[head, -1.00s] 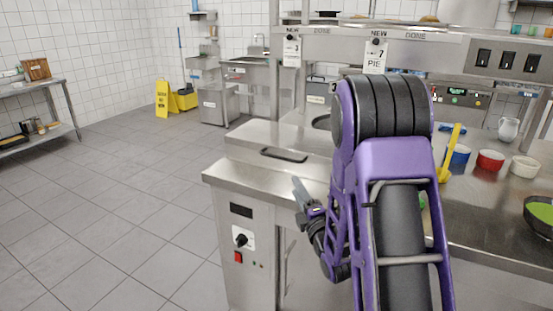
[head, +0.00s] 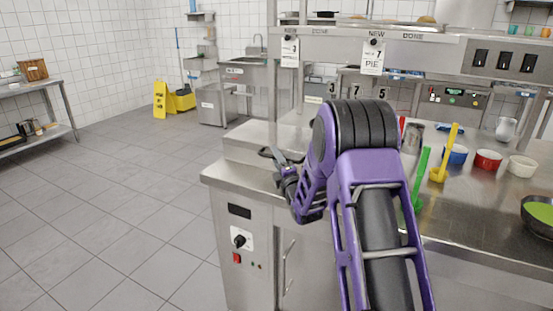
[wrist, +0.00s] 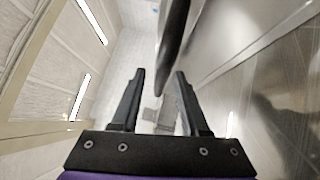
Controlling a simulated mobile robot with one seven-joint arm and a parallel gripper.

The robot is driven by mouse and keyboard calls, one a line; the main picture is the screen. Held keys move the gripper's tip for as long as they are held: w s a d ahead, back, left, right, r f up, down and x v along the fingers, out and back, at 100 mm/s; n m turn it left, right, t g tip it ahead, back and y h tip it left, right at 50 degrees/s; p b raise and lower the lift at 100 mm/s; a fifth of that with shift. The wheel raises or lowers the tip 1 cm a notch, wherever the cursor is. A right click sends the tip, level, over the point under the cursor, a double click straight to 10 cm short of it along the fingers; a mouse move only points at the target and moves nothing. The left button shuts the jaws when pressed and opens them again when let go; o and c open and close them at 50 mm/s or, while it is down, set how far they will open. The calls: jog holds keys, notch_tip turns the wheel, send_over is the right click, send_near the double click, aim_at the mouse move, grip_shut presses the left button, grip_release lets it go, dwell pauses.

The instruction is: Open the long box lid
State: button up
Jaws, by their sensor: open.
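The long box lid (head: 244,143) is a flat steel cover on the left end of the counter. It looks closed. Its dark bar handle (head: 265,153) is partly hidden by my gripper (head: 278,156) in the head view. In the wrist view my gripper (wrist: 160,74) is open, with two dark fingers apart. The handle (wrist: 173,45) hangs between the fingers in the picture, closer to the right one. I cannot tell whether a finger touches it. The steel lid surface (wrist: 232,35) fills the upper right of the wrist view.
A control panel with a black knob (head: 239,241) is on the counter's front. Green (head: 419,180) and yellow (head: 444,155) utensils and several small bowls stand to the right of my arm. A steel shelf (head: 400,48) spans above. The tiled floor at left is free.

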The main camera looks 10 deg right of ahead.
grip_shut()
dwell(1.4)
